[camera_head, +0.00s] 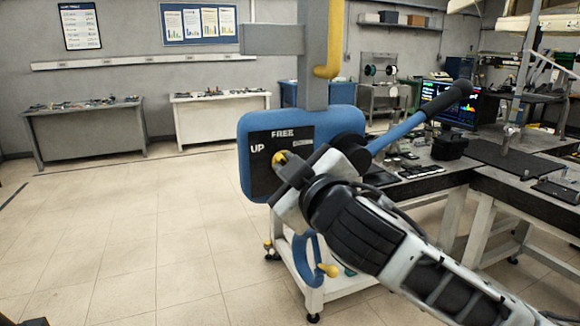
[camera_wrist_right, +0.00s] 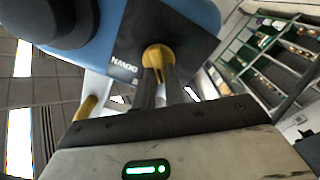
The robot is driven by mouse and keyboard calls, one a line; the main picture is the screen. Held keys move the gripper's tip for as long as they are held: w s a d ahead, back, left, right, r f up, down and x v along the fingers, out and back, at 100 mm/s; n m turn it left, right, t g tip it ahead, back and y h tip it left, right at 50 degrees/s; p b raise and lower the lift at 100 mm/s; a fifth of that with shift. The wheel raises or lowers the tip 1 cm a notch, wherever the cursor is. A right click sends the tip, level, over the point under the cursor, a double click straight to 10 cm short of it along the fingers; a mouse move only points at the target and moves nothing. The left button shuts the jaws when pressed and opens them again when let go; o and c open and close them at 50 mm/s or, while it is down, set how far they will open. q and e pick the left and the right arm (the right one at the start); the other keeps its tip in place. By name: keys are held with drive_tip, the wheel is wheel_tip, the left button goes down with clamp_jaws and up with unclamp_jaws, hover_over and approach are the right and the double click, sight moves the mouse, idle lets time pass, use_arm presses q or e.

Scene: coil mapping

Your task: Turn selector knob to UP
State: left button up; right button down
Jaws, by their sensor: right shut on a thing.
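The selector knob (camera_head: 281,157) is yellow and sits on a black plate (camera_head: 262,178) on the front of a blue housing (camera_head: 245,130). The plate reads FREE at the top and UP at the left; the knob lies just right of UP. In the right wrist view the knob (camera_wrist_right: 157,58) shows between the fingers, with DOWN printed to its left. My right gripper (camera_head: 290,166) is shut on the knob, and its fingers also show in the wrist view (camera_wrist_right: 158,88). The gripper hides the right part of the plate.
A blue lever with a black grip (camera_head: 452,97) reaches up right from the housing, close above my right arm. A blue handwheel with a yellow handle (camera_head: 327,270) is below. Workbenches (camera_head: 460,180) stand at the right. The floor at the left is clear.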

drive_tip(key=c, duration=1.5)
unclamp_jaws()
use_arm(q)
drive_tip(key=shift+d, duration=0.1)
use_arm(e)
drive_tip(key=shift+o, duration=0.2)
drive_tip(key=shift+s, duration=0.1)
